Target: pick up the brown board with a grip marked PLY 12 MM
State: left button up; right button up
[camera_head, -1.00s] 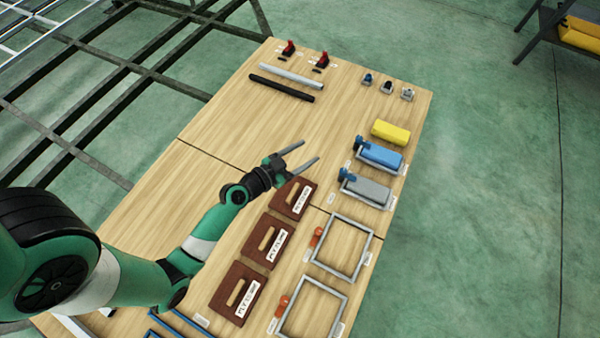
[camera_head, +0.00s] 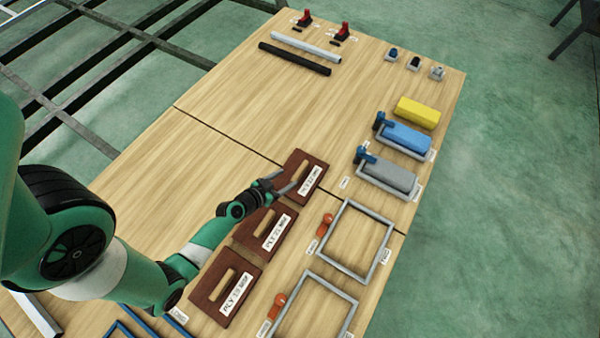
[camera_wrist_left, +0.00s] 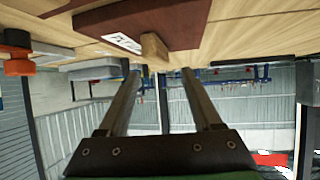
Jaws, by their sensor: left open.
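Three brown boards, each with a light wooden grip and a white label, lie in a row on the wooden table in the head view: the far board (camera_head: 314,162), the middle board (camera_head: 251,236) and the near board (camera_head: 209,300). The far label seems to read PLY 12 MM, but the print is blurred. My left gripper (camera_head: 289,181) is open and empty at the left edge of the far board, its fingers beside or over it. In the left wrist view, a brown board (camera_wrist_left: 185,20) and its grip (camera_wrist_left: 153,48) show beyond the open fingers. My right gripper is out of view.
Grey frames (camera_head: 389,245) with orange-handled items lie right of the boards. Grey (camera_head: 388,177), blue (camera_head: 407,138) and yellow (camera_head: 417,113) blocks stand at the right edge. A black bar (camera_head: 295,59) lies farther back. The table's left middle is clear.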

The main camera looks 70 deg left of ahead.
aim_at(299, 171)
pick_arm(q)
jog(key=b+x, duration=0.1)
jog(key=x, duration=0.5)
jog(key=shift+w+d+r, duration=0.1)
jog(key=shift+w+r, duration=0.05)
jog(key=shift+w, duration=0.05)
jog(key=shift+s, duration=0.15)
jog(key=shift+d, duration=0.1)
jog(key=shift+c, duration=0.7)
grip_shut()
